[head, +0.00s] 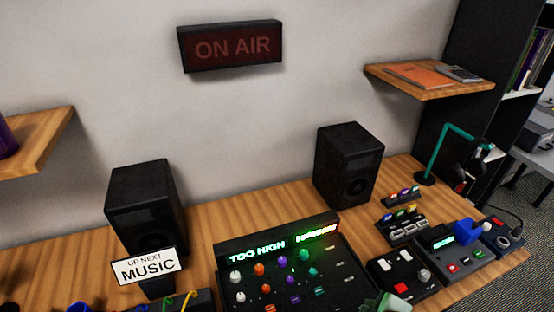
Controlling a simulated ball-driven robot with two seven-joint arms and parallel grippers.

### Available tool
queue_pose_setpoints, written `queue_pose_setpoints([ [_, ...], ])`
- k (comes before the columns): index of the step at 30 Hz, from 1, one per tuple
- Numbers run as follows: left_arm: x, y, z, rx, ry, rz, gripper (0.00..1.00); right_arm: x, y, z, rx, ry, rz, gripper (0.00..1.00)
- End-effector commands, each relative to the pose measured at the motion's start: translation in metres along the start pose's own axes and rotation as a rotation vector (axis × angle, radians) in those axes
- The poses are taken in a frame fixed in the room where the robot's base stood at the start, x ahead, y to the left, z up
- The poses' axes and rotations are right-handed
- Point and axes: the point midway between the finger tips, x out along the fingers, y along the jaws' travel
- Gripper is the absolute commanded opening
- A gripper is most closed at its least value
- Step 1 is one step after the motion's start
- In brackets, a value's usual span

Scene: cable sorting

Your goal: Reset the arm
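Neither of my grippers can be made out in the head view. A pale green-grey shape (383,303) is cut off by the bottom edge, right of the mixer; I cannot tell what it is. Blue, yellow and green cables (168,301) show at the bottom edge by a dark holder, below the sign reading "UP NEXT MUSIC" (150,267). Their lower parts are out of frame.
The wooden desk (265,205) holds two black speakers (146,205) (348,165), a lit mixer (282,265), several small control boxes (405,270) and a teal headphone stand (443,150). Shelves (425,82) (35,140) jut out above.

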Motion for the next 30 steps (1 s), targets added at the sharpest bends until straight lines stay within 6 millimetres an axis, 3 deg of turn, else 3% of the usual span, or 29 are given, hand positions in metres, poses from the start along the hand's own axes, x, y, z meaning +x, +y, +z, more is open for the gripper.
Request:
queue_pose_setpoints([
  [3, 0.000, 0.000, 0.000, 0.000, 0.000, 0.000, 0.36, -0.022, 0.010, 0.043, 0.117, -0.110, 0.108, 0.36],
  [11, 0.000, 0.000, 0.000, 0.000, 0.000, 0.000, 0.36, -0.069, 0.025, 0.118, 0.269, -0.319, 0.302, 0.36],
  [12, 0.002, 0.000, 0.000, 0.000, 0.000, 0.000, 0.36, -0.050, 0.017, 0.117, 0.266, -0.310, 0.274, 0.36],
  [17, 0.004, 0.001, 0.002, 0.000, -0.002, 0.001, 0.36, 0.003, -0.015, 0.124, 0.279, -0.299, 0.193, 0.36],
  [23, 0.009, 0.001, 0.002, 0.000, -0.003, 0.001, 0.36, 0.072, -0.071, 0.144, 0.316, -0.293, 0.076, 0.36],
  [26, 0.012, 0.001, 0.003, 0.000, -0.004, 0.002, 0.36, 0.110, -0.114, 0.162, 0.352, -0.295, 0.001, 0.36],
  [30, 0.017, 0.002, 0.004, 0.000, -0.006, 0.002, 0.36, 0.162, -0.200, 0.205, 0.438, -0.319, -0.126, 0.36],
])
